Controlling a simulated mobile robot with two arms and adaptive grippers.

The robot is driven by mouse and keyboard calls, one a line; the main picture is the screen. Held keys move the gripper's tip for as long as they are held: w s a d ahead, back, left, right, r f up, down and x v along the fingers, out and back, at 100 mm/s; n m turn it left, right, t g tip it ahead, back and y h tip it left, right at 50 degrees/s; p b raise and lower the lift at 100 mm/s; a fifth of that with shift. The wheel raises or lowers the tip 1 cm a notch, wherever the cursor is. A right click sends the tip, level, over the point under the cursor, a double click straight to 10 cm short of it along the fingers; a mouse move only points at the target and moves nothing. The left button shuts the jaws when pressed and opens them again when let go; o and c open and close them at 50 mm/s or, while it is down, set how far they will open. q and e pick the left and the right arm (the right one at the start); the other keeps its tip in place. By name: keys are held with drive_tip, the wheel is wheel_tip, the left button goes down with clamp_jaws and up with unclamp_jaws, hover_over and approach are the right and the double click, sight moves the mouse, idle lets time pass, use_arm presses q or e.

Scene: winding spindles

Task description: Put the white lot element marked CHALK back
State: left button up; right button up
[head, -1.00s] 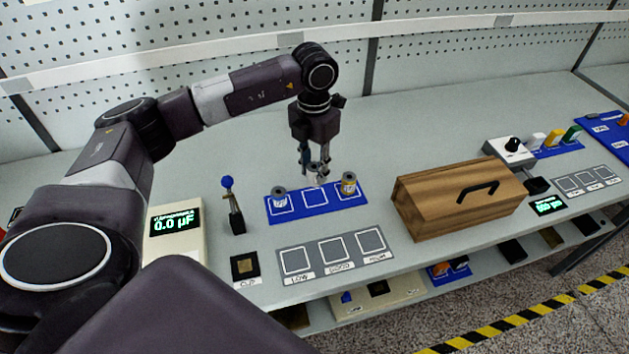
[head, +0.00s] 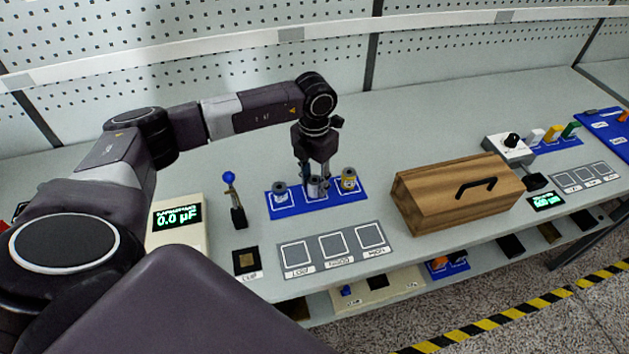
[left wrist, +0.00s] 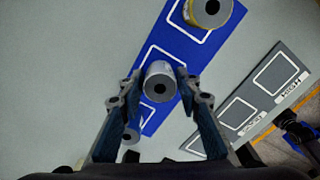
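A pale grey-white spool-shaped lot element (head: 314,189) is at the middle outlined square of the blue mat (head: 334,205). It also shows in the left wrist view (left wrist: 158,88), upright, with a dark hole in its top. No CHALK marking is legible. My left gripper (head: 313,182) points down over it, with one finger on each side. In the left wrist view the fingertips (left wrist: 160,76) close against its sides. Whether its base rests on the mat is hard to tell. My right gripper is not in view.
Another grey-white spool (head: 280,193) stands on the mat's left square and a yellow-banded one (head: 348,179) on the right square. A grey three-square plate (head: 336,245) lies in front. A wooden box (head: 457,197) stands right; a blue-knobbed lever (head: 236,205) stands left.

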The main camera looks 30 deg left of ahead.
sight(314, 180)
use_arm(q)
drive_tip(key=shift+o, duration=1.1)
drive_tip(key=shift+r, duration=0.5)
wheel_tip(314, 180, up, 11)
drive_tip(key=b, duration=0.2)
drive_tip(key=shift+r+b, duration=0.2)
drive_tip(key=shift+b, duration=0.1)
